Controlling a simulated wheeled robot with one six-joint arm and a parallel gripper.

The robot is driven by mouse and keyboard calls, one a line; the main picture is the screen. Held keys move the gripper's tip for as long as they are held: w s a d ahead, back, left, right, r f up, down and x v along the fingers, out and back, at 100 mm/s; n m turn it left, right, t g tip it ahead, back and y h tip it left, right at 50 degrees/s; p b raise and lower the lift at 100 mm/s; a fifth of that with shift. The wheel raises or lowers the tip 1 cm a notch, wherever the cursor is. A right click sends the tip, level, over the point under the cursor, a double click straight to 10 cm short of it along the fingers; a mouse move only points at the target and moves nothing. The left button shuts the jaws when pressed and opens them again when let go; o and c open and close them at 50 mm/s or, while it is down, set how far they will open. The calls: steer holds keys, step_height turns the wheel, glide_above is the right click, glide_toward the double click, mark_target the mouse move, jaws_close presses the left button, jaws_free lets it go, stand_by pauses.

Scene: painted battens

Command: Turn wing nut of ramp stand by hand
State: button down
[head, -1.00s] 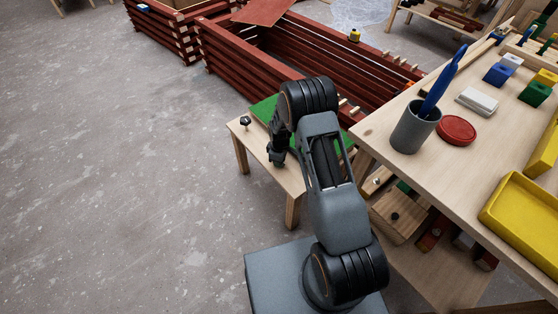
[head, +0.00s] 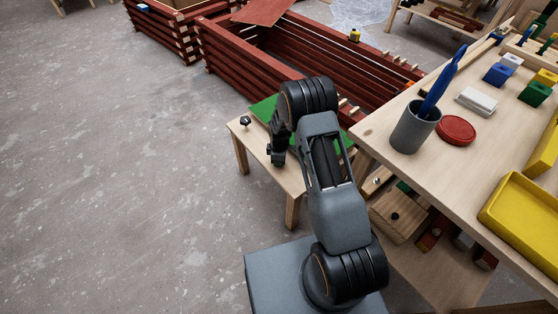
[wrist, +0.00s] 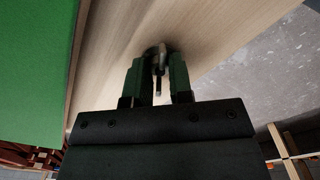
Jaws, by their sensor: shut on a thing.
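The ramp stand (head: 256,150) is a small pale wooden stand with legs, left of the workbench. A green panel (head: 264,108) lies at its back; the panel (wrist: 35,70) fills the left of the wrist view. My gripper (head: 277,160) points down at the stand's top. In the wrist view my gripper (wrist: 158,75) has its two fingers on either side of the small grey metal wing nut (wrist: 157,56) and is shut on it. The nut is partly covered by the fingers, and my arm hides it in the head view.
A black knob (head: 245,121) sits on the stand's left corner. The workbench (head: 385,127) at right carries a grey cup (head: 413,132) with blue tools, a red lid (head: 456,130) and a yellow tray (head: 525,210). Red battens (head: 300,60) stand behind. The floor at left is clear.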

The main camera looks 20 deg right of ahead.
steer(key=c, duration=1)
jaws_free()
step_height(320, 180, up, 14)
steer(key=p, duration=0.4)
steer(key=shift+f, duration=0.1)
